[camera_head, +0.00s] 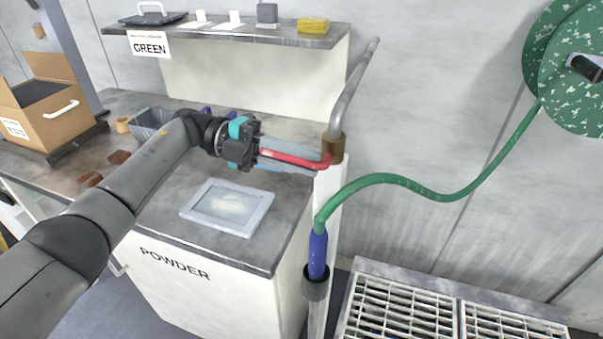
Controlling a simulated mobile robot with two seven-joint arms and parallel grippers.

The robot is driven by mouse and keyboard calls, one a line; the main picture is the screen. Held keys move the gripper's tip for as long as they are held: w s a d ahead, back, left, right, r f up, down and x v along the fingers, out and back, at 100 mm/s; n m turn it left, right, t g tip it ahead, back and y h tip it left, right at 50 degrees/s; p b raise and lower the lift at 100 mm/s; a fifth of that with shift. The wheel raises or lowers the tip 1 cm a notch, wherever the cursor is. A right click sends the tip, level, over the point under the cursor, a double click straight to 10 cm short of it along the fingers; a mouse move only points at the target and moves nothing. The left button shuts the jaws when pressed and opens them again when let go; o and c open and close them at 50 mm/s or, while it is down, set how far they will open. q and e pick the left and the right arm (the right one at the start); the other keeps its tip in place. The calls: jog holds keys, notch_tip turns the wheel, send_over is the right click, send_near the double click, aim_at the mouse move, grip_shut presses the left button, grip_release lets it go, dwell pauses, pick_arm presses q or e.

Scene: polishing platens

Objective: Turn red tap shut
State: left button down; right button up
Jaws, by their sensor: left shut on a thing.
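The red tap handle (304,160) is a red lever that sticks out to the left from a brass-coloured valve body (334,149) on a grey pipe (353,84). My left gripper (272,155) reaches in from the left above the bench and is shut on the red lever. The lever's outer end is hidden between the fingers. A green hose (420,190) with a blue nozzle (318,254) hangs beside the pipe below the valve. My right gripper is not in view.
A framed tray (262,212) lies on the POWDER bench (178,265) below my left gripper. A shelf (240,36) stands behind. A hose reel (570,100) is on the wall. A floor grating (400,310) lies at lower right. A cardboard box (72,128) stands at left.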

pick_arm(q)
jog(key=shift+f+h+b, duration=0.15)
jog(key=shift+h+b, duration=0.45)
jog(key=shift+b, duration=0.15)
jog(key=c, duration=0.8)
grip_release()
